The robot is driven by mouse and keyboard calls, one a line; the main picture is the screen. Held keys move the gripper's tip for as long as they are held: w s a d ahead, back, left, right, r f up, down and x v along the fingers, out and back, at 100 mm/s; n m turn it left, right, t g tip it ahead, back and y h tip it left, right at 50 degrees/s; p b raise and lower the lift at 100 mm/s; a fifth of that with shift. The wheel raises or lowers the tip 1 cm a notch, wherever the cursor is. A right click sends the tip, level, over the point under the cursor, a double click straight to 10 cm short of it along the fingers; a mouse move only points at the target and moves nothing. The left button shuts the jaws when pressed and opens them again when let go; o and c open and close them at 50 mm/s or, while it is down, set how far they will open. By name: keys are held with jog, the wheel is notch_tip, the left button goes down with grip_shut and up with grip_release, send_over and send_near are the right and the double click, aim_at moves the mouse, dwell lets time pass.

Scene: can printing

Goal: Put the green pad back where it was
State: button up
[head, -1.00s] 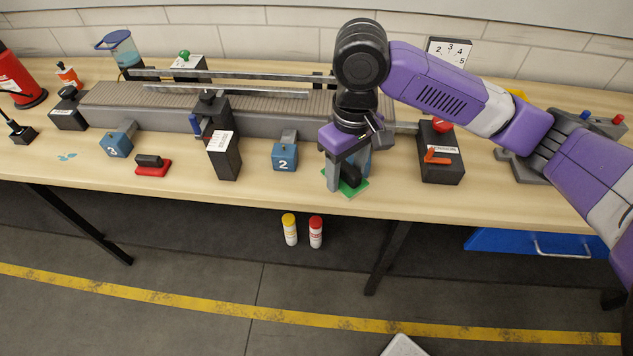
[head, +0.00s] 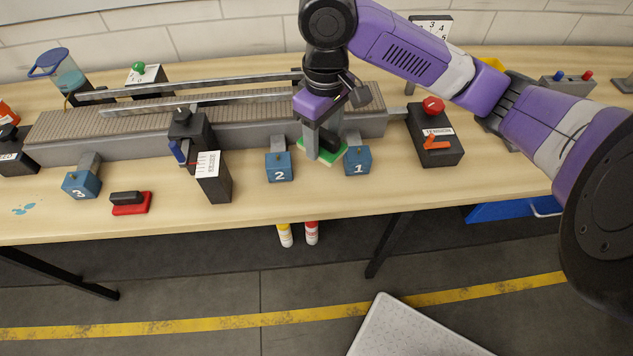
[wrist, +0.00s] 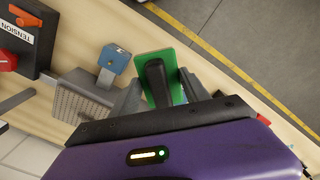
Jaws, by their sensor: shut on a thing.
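The green pad (head: 335,153) has a black handle on top and a pale edge below its green plate. My gripper (head: 326,147) is shut on the pad's black handle. In the wrist view, the pad (wrist: 178,62) sits between the fingers of my gripper (wrist: 158,88). The pad appears tilted and above the tabletop, between the blue blocks 2 (head: 279,166) and 1 (head: 357,160), in front of the conveyor. I cannot tell whether it touches block 1. My fingers hide part of the handle.
A red pad with a black handle (head: 131,203) lies at the table's front left. Block 3 (head: 82,184) and a dark stand with a label (head: 213,178) are to the left. The tension box (head: 435,140) stands right. Bare table (head: 310,200) lies along the front.

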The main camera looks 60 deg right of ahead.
aim_at(322, 192)
notch_tip(322, 192, down, 17)
jog(key=shift+r+p, duration=0.2)
jog(key=shift+p, duration=0.1)
dwell(0.3)
jog(key=shift+f, duration=0.2)
jog(key=o, duration=1.3)
jog(key=shift+r, duration=0.1)
